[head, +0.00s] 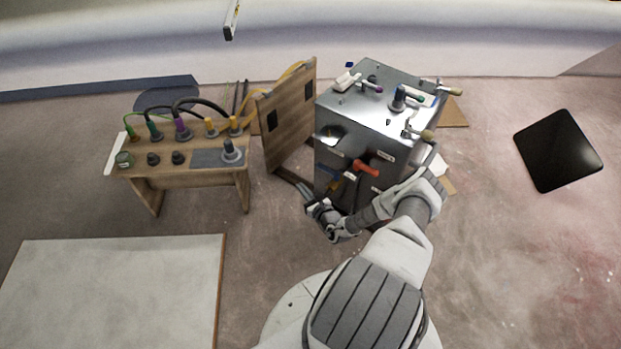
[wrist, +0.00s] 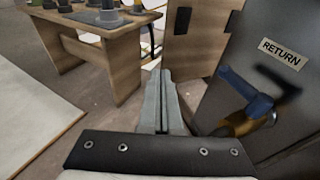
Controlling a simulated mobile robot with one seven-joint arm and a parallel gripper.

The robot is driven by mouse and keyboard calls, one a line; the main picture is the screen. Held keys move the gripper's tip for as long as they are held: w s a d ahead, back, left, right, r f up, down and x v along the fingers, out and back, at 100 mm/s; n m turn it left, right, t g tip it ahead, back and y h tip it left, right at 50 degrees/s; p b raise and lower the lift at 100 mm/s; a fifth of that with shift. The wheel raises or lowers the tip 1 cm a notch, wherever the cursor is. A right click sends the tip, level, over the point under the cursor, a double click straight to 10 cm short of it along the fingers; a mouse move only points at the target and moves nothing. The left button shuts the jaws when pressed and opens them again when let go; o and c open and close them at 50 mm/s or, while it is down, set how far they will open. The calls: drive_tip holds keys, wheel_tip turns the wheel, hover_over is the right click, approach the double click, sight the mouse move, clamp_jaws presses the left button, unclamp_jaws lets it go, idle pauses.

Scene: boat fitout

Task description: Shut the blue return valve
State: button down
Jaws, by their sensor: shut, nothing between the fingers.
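The blue return valve handle (wrist: 245,90) is at the right of the wrist view, on a brass valve body (wrist: 238,124) at the dark cabinet face (wrist: 295,110). It slants down to the right, below a white RETURN label (wrist: 283,53). In the head view the blue handle (head: 327,174) shows low on the front of the metal cabinet, partly hard to make out. My gripper (head: 304,189) is shut and empty, just left of and below the handle. In the wrist view my gripper fingers (wrist: 166,78) point forward, left of the handle and apart from it.
A red-handled valve (head: 365,167) is right of the blue one. A wooden panel (head: 288,115) stands left of the metal cabinet (head: 372,112). A wooden bench (head: 190,166) with cable plugs is farther left. Floor between bench and cabinet is mostly clear.

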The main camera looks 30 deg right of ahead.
drive_tip(key=shift+s+a+r+p, duration=0.15)
drive_tip(key=shift+s+a+p, duration=0.15)
drive_tip(key=shift+a, duration=0.55)
drive_tip(key=shift+s+a+r+p, duration=0.15)
drive_tip(key=shift+s+a, duration=0.2)
drive_tip(key=shift+a, duration=0.5)
drive_tip(key=shift+r, duration=0.1)
